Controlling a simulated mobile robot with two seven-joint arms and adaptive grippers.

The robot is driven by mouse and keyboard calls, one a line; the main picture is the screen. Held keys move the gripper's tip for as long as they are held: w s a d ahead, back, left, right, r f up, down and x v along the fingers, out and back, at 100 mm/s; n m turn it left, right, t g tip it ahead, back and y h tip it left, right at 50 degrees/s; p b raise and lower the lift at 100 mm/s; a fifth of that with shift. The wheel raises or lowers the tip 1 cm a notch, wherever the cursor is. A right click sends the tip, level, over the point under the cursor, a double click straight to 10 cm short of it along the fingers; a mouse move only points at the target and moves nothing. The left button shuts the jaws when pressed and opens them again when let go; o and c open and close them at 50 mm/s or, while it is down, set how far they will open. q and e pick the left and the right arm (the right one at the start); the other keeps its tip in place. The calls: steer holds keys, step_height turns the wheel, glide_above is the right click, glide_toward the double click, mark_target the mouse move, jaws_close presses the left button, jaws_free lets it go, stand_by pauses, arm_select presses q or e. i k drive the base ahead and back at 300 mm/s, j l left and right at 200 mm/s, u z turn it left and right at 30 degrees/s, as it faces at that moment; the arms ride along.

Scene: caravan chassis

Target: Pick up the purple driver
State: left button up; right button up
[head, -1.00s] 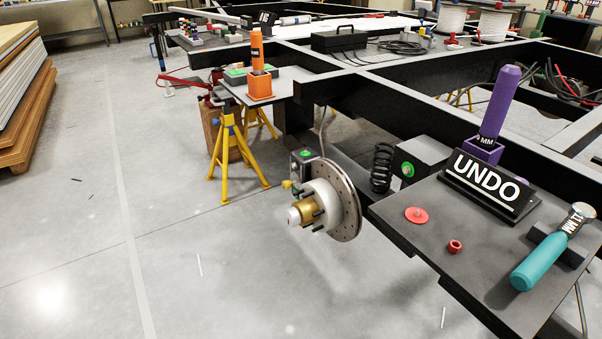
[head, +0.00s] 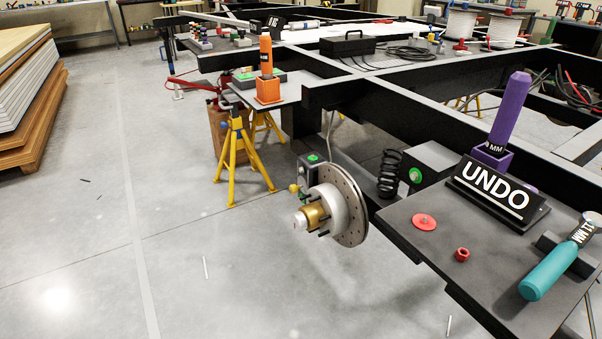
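The purple driver (head: 510,110) stands upright in a purple holder (head: 490,155) on the dark shelf at the right. A label ending in "MM" shows at its lower end. A black "UNDO" sign (head: 495,187) stands in front of the holder and hides its lower part. Neither of my grippers is in the head view.
A teal driver marked "11 MM" (head: 550,270) lies on a rest on the same shelf (head: 440,250), with a red disc (head: 424,222) and a small red nut (head: 461,254). A brake disc hub (head: 335,208) juts out left. An orange driver (head: 266,53) stands farther back.

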mark_target(514, 98)
steer(key=i+j+z, duration=0.15)
steer(key=i+j, duration=0.25)
steer(key=i, duration=0.2)
steer(key=i+j+z, duration=0.2)
steer(key=i+j, duration=0.3)
steer(key=i, duration=0.1)
